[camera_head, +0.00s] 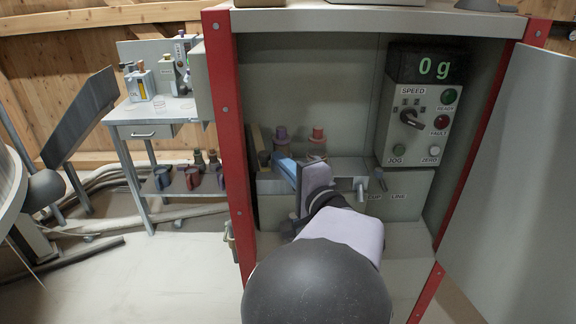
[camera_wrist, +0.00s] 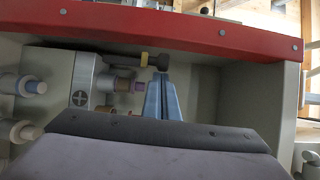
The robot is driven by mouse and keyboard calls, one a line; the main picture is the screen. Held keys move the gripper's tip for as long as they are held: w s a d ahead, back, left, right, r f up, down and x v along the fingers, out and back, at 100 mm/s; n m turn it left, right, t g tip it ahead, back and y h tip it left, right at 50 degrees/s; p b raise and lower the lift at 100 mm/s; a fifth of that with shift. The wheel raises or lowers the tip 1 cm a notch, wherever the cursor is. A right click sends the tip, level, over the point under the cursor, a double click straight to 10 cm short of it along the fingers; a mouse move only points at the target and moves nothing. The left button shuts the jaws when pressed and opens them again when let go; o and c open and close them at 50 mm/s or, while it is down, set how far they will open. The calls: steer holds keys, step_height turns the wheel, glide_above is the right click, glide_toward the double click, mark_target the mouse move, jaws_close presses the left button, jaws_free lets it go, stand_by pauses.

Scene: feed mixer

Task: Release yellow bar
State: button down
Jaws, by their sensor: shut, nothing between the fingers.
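My gripper (camera_head: 280,157) reaches into the red-framed grey cabinet, and its blue fingers are shut together with nothing between them. The fingers also show in the wrist view (camera_wrist: 162,78), pointing at a dull yellow bar (camera_wrist: 154,60) with a dark shank. The bar lies crosswise just beyond the fingertips; I cannot tell whether they touch it. In the head view a small olive-yellow piece (camera_head: 264,158), seemingly the same bar, shows just left of the fingertips. My wrist and arm hide the lower middle of the cabinet.
A purple-topped fitting (camera_head: 281,133) and a red-topped fitting (camera_head: 317,136) stand behind the fingers. The control panel (camera_head: 417,125) reads 0 g. The cabinet's red left post (camera_head: 229,130) is close to the fingers, and the open door (camera_head: 515,170) stands at the right.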

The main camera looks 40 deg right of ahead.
steer(key=shift+w+a+n+y, duration=0.15)
steer(key=shift+a+y, duration=0.1)
steer(key=shift+a, duration=0.15)
steer(key=shift+w+a+n+y, duration=0.15)
steer(key=shift+a+y, duration=0.1)
steer(key=shift+a, duration=0.15)
steer(key=s+h, duration=0.1)
steer(key=s, duration=0.6)
steer(key=shift+s+a+b, duration=0.25)
steer(key=shift+s+b, duration=0.05)
steer(key=shift+b, duration=0.05)
steer(key=shift+m, duration=0.5)
